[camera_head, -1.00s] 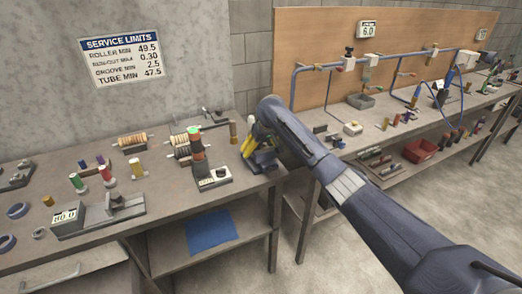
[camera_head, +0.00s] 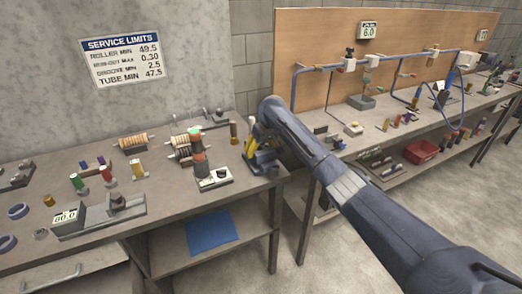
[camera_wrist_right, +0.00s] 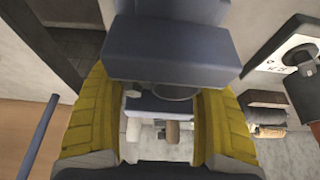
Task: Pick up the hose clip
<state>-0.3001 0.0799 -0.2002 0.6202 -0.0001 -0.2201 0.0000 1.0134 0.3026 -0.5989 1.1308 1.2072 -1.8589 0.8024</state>
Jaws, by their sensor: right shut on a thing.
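My right gripper (camera_head: 258,152) is at the right end of the left bench, with its yellow fingers pointing down at the bench top. A thin rounded edge (camera_wrist_right: 178,93), likely part of the hose clip, shows in that gap between the fingers. Most of the clip is hidden by the fingers and a blue-grey block-shaped part in front of them. The right gripper is shut on it. My left gripper is in neither view.
A stacked column on a white-faced base (camera_head: 215,180) stands just left of the gripper. Spools (camera_head: 133,142) and a gauge block (camera_head: 68,216) lie farther left. A pipe board (camera_head: 385,55) stands behind the right bench. Bare bench top (camera_head: 165,208) lies in front.

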